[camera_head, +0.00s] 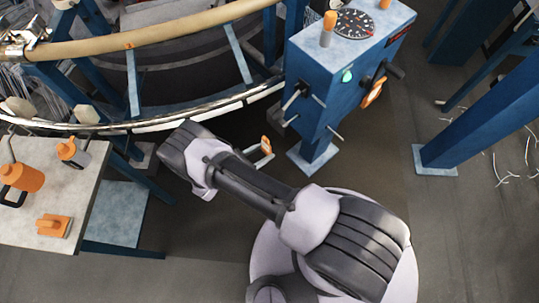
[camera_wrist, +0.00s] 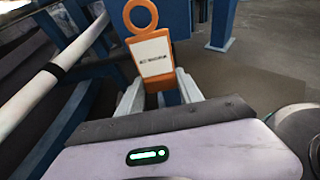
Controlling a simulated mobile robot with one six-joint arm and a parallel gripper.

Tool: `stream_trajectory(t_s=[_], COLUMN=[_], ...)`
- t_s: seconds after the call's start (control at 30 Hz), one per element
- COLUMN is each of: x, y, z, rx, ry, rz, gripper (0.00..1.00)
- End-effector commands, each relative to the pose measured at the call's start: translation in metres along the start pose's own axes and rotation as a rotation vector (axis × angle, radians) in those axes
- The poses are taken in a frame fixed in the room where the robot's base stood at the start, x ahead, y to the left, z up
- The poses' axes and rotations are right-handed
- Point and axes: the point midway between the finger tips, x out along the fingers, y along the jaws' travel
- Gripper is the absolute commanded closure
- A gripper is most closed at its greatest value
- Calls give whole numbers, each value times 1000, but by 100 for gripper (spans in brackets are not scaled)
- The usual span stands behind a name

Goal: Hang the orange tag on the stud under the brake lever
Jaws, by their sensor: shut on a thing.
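The orange tag (camera_wrist: 154,66) stands upright in my gripper (camera_wrist: 160,92), ring at the top and a white label on its face. In the head view the tag (camera_head: 266,144) is small, left of the blue control pedestal (camera_head: 322,85) and apart from it. My gripper (camera_head: 262,158) is partly hidden behind my arm there. The pedestal carries a dark-knobbed lever (camera_head: 302,88) on its left face and thin metal pegs, one low at the front (camera_head: 336,134). I cannot tell which peg is the stud under the brake lever.
Another orange piece (camera_head: 372,94) is on the pedestal's right side, near a dark handle. The curved loom rim (camera_head: 200,113) runs to the left. A bench (camera_head: 85,200) at left holds orange items. Blue posts stand at right; floor lies clear between.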

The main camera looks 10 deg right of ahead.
Motion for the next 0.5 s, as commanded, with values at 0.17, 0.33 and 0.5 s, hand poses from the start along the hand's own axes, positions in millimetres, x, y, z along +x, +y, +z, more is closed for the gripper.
stream_trajectory(t_s=[0.17, 0.33, 0.5], x=[15, 30, 44], y=[-1, -1, -2], z=[7, 13, 18], rx=[0, 1, 2], ry=[0, 0, 0], rz=[-4, -5, -7], gripper=[100, 100, 100])
